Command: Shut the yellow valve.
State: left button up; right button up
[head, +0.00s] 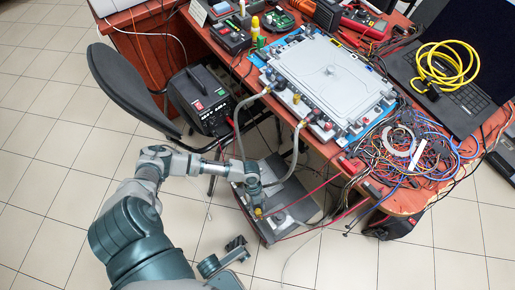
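A small yellow part (258,211), which looks like the yellow valve, shows on the grey unit (289,214) below the table's front edge. My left gripper (255,202) points down right at it and hides part of it. Its fingers are too small and overlapped to tell whether they are open or shut, or touch the valve. Two grey hoses (296,160) run from the front of the grey battery pack (329,72) down toward this unit. A dark part (236,243) at bottom centre may be my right gripper; its finger state is unclear.
The red-brown table (445,190) holds tangled wires (410,150), a laptop (450,95) with a yellow cable (447,65), and tools. A black box (201,98) and a dark chair (130,88) stand to the left. Thin cables hang near the unit. Tiled floor is clear at lower right.

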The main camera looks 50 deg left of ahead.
pick_arm(q)
jog(key=s+v, duration=0.1)
jog(key=v, duration=0.5)
jog(key=shift+w+a+r, duration=0.2)
jog(key=shift+w, duration=0.35)
